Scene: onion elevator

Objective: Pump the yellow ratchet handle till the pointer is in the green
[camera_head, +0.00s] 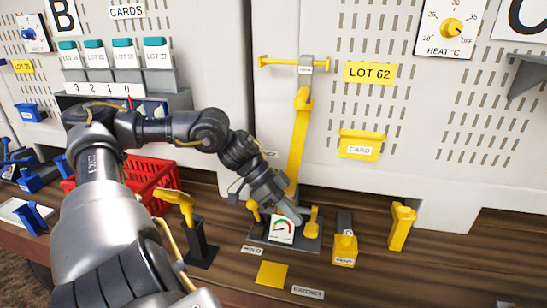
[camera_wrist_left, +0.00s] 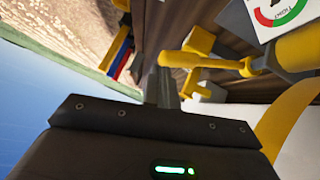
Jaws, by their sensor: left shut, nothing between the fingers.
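The gauge (camera_head: 282,229) stands on a dark base plate (camera_head: 312,242), with a green and red arc. Its face is cut off in the left wrist view (camera_wrist_left: 283,10), and I cannot read the pointer. A yellow handle with a rounded end (camera_wrist_left: 200,60) lies near my left fingers (camera_wrist_left: 165,88) in the wrist view; contact is unclear. A yellow lever (camera_head: 313,220) stands right of the gauge in the head view; I cannot tell if it is the same part. My left gripper (camera_head: 292,212) is shut and empty, just above the gauge. My right gripper is not in view.
A tall yellow post (camera_head: 299,140) rises behind the gauge. A yellow lever on a black stand (camera_head: 190,225) and a red crate (camera_head: 150,178) are to the left. Yellow fixtures (camera_head: 345,248) (camera_head: 401,225) stand to the right. A flat yellow square (camera_head: 272,273) lies in front.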

